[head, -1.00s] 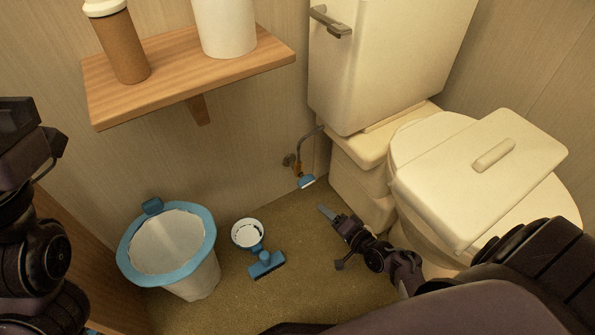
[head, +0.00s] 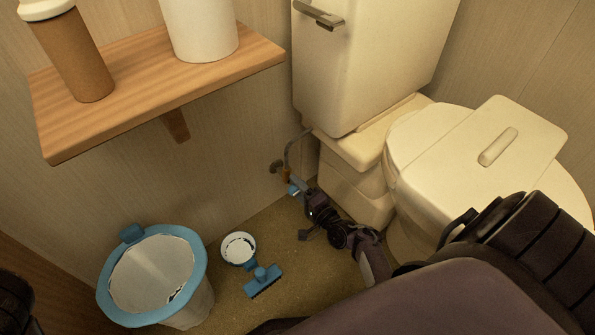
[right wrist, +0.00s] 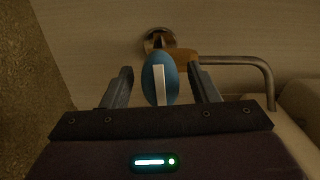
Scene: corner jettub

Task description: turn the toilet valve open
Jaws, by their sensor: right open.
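The toilet valve's blue oval handle (right wrist: 160,80) shows in the right wrist view, with a pale strip along its face. It sits on a brass fitting (right wrist: 203,59) at the wall. My right gripper (right wrist: 160,86) is open, with one finger on each side of the handle and visible gaps at both sides. In the head view the right gripper (head: 300,190) reaches the valve low on the wall, and the blue handle is mostly hidden there. My left gripper is not in view; only a dark part of my left arm shows at the left edge.
The toilet (head: 440,150) stands right of the valve, close to my right arm. A wooden shelf (head: 150,85) with a bottle and a white roll juts out above left. A blue-rimmed bin (head: 108,290) and a blue brush (head: 264,281) are on the floor at left.

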